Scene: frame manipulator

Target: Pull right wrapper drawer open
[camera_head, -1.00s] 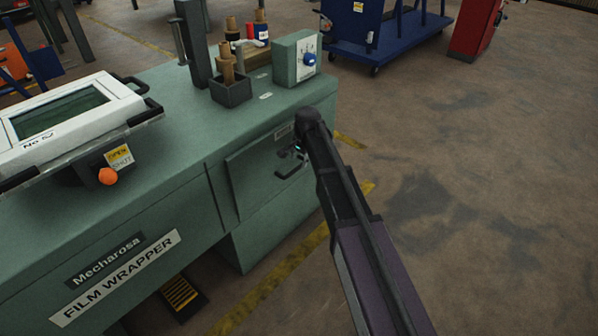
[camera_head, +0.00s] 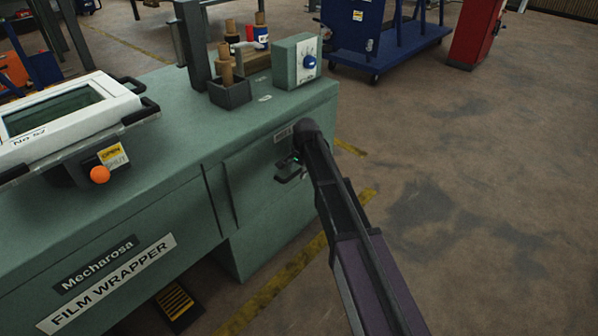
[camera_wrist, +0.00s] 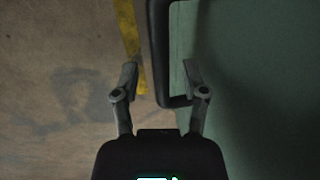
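The right wrapper drawer (camera_head: 248,190) is a green panel at the right end of the film wrapper's front. It looks flush or nearly flush with the machine. Its dark handle (camera_wrist: 158,50) runs vertically in the wrist view and bends right at its lower end, beside the green front (camera_wrist: 265,70). My gripper (camera_wrist: 160,75) is open, its fingers on either side of the handle bar with gaps showing. The right finger appears on the drawer side of the bar. In the head view my gripper (camera_head: 288,173) is at the drawer front, and my arm partly hides the handle.
The green film wrapper (camera_head: 150,200) fills the left side, with a control box (camera_head: 290,65) and a dark holder (camera_head: 230,92) on top. A blue cart (camera_head: 385,50) and a red cabinet (camera_head: 475,35) stand behind. The floor to the right is clear.

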